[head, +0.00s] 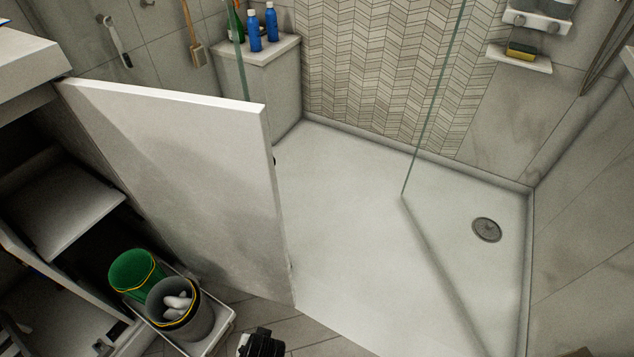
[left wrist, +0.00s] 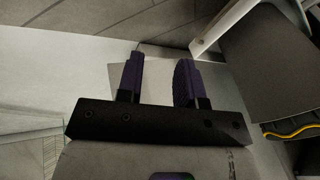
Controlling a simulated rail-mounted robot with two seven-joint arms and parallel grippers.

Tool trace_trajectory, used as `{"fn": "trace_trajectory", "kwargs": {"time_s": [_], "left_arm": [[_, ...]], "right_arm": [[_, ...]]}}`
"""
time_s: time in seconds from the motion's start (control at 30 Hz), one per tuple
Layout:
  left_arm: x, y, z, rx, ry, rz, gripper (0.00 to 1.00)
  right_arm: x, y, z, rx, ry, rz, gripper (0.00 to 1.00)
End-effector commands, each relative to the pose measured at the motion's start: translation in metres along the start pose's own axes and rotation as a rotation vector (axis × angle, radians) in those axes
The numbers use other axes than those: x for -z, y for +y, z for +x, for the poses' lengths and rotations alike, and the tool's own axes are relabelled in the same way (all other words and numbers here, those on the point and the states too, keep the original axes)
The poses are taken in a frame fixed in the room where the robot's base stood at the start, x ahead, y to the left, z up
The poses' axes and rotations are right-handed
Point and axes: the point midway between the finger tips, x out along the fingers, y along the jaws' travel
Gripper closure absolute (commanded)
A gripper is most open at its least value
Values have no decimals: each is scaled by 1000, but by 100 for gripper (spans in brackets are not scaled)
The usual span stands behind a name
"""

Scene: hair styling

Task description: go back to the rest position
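My left gripper (left wrist: 160,82) shows in the left wrist view with its two dark purple fingers apart and nothing between them. In the head view a black part (head: 260,343), probably of my left arm or gripper, shows at the bottom edge. My right gripper is not in view.
A white cabinet door (head: 190,180) stands open at left. Below it a pull-out tray (head: 218,324) holds a green bin (head: 133,272) and a grey bin (head: 196,322) with whitish items inside. The shower floor (head: 350,215) is clear, beside a glass panel. Blue bottles (head: 254,30) stand on a ledge.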

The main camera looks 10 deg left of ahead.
Motion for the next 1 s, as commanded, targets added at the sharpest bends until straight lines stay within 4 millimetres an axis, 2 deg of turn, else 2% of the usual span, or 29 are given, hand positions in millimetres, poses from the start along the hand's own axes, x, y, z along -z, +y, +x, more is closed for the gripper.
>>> {"fn": "trace_trajectory", "kwargs": {"time_s": [0.03, 0.17, 0.2, 0.3, 0.4, 0.5, 0.63, 1.0], "left_arm": [[4, -13, -36, -82, 49, -25, 66], [2, -37, -116, -278, 168, -54, 66], [-2, -47, -143, -321, 201, -55, 66], [-16, -70, -196, -372, 254, -42, 66], [-34, -94, -228, -345, 250, -25, 66], [-58, -108, -242, -321, 187, 6, 66], [-89, -118, -267, -319, 99, 35, 66], [-60, -156, -375, -318, 110, 30, 66]], "right_arm": [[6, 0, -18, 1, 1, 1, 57], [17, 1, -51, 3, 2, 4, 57], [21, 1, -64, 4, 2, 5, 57], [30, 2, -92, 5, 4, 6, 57], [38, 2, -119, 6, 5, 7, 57], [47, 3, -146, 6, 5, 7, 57], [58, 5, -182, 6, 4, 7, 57], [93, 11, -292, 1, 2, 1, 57]]}}
